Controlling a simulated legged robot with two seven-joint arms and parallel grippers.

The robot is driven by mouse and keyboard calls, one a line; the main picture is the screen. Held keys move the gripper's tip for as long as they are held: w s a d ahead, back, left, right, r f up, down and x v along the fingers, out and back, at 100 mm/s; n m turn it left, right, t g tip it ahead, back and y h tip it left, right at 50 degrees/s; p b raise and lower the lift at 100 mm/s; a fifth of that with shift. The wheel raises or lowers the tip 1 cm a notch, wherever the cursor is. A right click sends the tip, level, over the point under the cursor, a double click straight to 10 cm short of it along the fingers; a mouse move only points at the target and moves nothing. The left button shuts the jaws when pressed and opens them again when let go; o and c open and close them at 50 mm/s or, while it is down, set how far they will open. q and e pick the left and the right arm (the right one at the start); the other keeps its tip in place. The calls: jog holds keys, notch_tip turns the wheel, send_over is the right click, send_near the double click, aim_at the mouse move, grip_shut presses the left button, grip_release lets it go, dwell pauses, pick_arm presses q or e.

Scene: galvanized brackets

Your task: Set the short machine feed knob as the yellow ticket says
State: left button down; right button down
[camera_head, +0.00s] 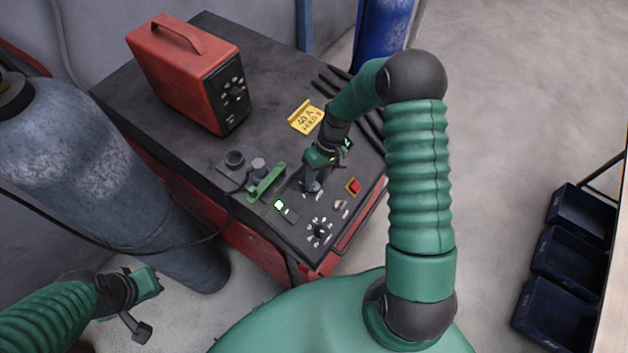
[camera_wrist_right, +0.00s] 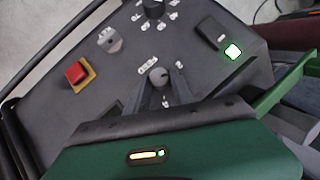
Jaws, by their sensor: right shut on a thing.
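The yellow ticket (camera_head: 307,118) lies on the dark top of the low red machine (camera_head: 256,238). Its first line looks like "40 A"; the line below is too small to read surely. My right gripper (camera_head: 312,186) is down at the machine's control panel. In the wrist view, my right gripper (camera_wrist_right: 157,92) is shut with its dark fingers on either side of a round grey knob (camera_wrist_right: 159,75). White marks ring this knob; its exact setting is not clear. My left gripper (camera_head: 147,304) is open and empty, at the lower left, away from the machine.
A red box unit (camera_head: 190,72) sits behind; a gas cylinder (camera_head: 84,165) stands left.

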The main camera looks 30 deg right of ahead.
jog(key=m, duration=0.1)
jog(key=m+y, duration=0.1)
jog(key=y+b, duration=0.1)
jog(key=shift+s+d+f+m, duration=0.25)
jog(key=shift+f+m, duration=0.1)
jog(key=shift+m, duration=0.05)
jog(key=shift+s+m+t+y+b, duration=0.1)
jog(key=shift+m+t+y+b, duration=0.25)
jog(key=shift+m+y, duration=0.5)
jog(key=shift+d+m, duration=0.1)
jog(key=shift+m, duration=0.15)
jog(key=c, duration=1.1)
grip_release()
jog(key=shift+r, duration=0.1)
